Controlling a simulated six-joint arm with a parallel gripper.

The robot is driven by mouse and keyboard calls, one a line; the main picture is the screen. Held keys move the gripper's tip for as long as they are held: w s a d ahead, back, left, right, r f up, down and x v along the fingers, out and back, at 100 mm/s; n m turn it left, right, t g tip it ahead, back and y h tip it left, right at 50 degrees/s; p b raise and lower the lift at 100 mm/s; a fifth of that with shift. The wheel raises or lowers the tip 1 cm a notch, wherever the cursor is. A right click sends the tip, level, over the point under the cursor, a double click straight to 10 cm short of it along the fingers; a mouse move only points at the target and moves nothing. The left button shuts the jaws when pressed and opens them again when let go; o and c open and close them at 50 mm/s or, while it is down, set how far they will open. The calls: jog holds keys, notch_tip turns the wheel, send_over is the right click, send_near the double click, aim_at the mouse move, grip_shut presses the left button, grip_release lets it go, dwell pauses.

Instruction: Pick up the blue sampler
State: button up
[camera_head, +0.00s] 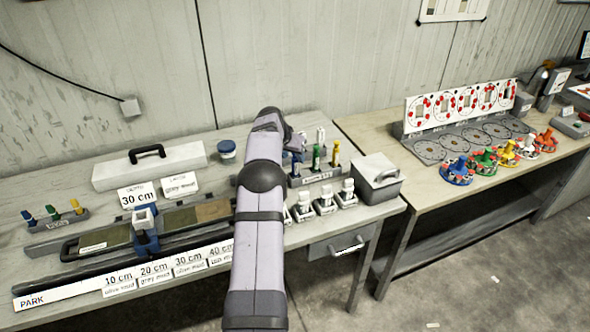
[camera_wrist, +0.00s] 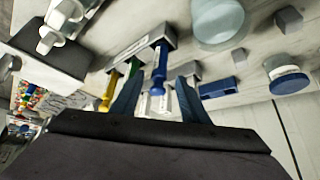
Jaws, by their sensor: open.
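In the head view the blue sampler (camera_head: 297,159) shows partly beside my arm, at the left of the rack with green (camera_head: 316,157) and yellow (camera_head: 335,154) samplers. My arm hides much of the gripper there. Another small blue-topped item (camera_head: 51,211) stands in a small rack at the far left.
White-capped containers (camera_head: 325,199) stand in front of the rack, and a grey lidded box (camera_head: 376,178) stands to its right. A long tray (camera_head: 108,235) lies left of my arm. A blue-lidded jar (camera_head: 227,150) and a white case (camera_head: 148,165) are behind.

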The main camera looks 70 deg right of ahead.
aim_at(294, 159)
jog(key=shift+p+x, duration=0.7)
jog(key=shift+x, duration=1.3)
jog(key=shift+s+a, duration=0.1)
jog(key=shift+a, duration=0.05)
grip_shut()
